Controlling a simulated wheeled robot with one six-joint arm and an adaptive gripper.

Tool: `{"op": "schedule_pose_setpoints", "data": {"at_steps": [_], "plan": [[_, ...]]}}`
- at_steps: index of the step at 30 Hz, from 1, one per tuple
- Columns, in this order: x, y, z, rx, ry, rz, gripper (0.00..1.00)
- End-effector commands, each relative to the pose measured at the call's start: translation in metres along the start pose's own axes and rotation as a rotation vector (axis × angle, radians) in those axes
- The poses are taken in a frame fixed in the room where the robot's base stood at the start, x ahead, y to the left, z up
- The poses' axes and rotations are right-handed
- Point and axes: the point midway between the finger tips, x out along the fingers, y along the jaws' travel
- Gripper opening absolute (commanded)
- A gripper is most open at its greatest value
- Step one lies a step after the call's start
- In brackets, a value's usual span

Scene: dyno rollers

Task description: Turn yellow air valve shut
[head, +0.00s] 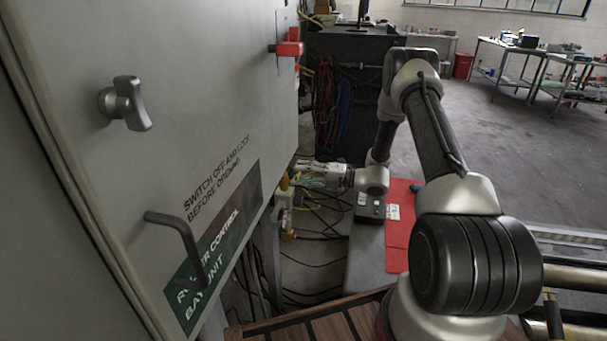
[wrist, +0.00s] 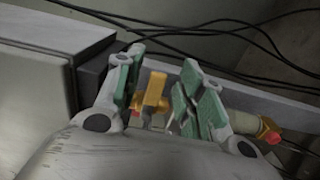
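The yellow air valve (wrist: 154,92) shows in the wrist view between the two green-padded fingers of my gripper (wrist: 160,88). Its handle stands close to the left finger, and a gap shows on the right side. I cannot tell whether the left pad touches it. In the head view the valve (head: 284,183) is a small yellow spot beside the lower right edge of the grey cabinet. My gripper (head: 308,174) reaches toward it from the right, fingers apart. The lower part of the valve is hidden in the wrist view.
The grey cabinet (head: 215,105) with a red switch handle (head: 289,48) fills the left. A pale pipe fitting with a red end (wrist: 269,137) lies right of my gripper. Black cables (wrist: 215,28) run behind. A red mat (head: 398,250) lies on the floor.

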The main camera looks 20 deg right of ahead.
Motion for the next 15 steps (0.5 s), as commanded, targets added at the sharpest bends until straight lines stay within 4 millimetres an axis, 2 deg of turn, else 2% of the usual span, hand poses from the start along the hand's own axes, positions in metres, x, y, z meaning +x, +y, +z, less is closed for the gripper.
{"op": "schedule_pose_setpoints", "data": {"at_steps": [8, 11, 15], "plan": [[-0.005, 0.001, 0.000, -0.001, 0.000, 0.001, 0.38], [-0.020, 0.001, 0.001, 0.000, -0.003, 0.001, 0.38], [-0.051, 0.000, 0.001, 0.000, -0.004, 0.001, 0.38]]}}
